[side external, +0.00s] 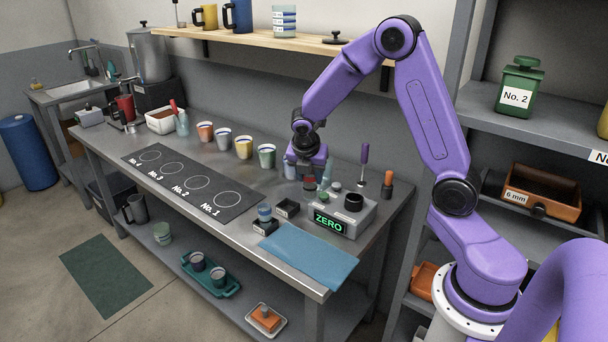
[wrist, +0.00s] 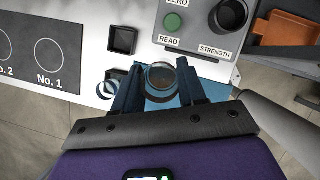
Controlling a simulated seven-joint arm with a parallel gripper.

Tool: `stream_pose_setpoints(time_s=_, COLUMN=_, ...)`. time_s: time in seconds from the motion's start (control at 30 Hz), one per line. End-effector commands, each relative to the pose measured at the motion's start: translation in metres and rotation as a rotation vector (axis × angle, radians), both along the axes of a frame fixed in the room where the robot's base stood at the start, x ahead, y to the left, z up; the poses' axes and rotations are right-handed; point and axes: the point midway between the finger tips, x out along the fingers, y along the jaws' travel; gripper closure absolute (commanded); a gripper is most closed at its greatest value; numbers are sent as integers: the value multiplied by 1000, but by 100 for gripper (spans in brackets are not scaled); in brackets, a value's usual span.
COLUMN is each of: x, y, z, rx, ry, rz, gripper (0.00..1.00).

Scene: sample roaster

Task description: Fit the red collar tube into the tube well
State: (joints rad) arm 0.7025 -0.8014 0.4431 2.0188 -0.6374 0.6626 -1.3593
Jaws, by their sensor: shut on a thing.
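My gripper (wrist: 160,88) is shut on a round, clear tube (wrist: 160,76), seen from above between the two dark fingers in the wrist view. In the side view, my gripper (side external: 313,178) is above the bench near the grey meter, with a small reddish part of the tube (side external: 309,184) below it. The rest of the tube is hard to make out. The tube well (side external: 353,202) is the black round opening on top of the grey meter. It also shows in the wrist view (wrist: 231,15), up and right of the held tube, which is apart from it.
The grey meter (side external: 328,224) has a lit ZERO display and a green button (wrist: 173,22). A blue cloth (side external: 308,256) lies in front. Tool handles (side external: 387,184) stand behind the meter.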

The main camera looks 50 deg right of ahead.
Motion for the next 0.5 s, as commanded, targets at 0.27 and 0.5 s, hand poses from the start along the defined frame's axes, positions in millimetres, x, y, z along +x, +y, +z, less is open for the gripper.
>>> stream_pose_setpoints(time_s=0.27, x=-17, y=5, z=8, rx=-1, ry=-1, rz=0, gripper=91)
stream_pose_setpoints(time_s=0.5, x=-26, y=8, z=11, rx=0, ry=0, rz=-17, gripper=91)
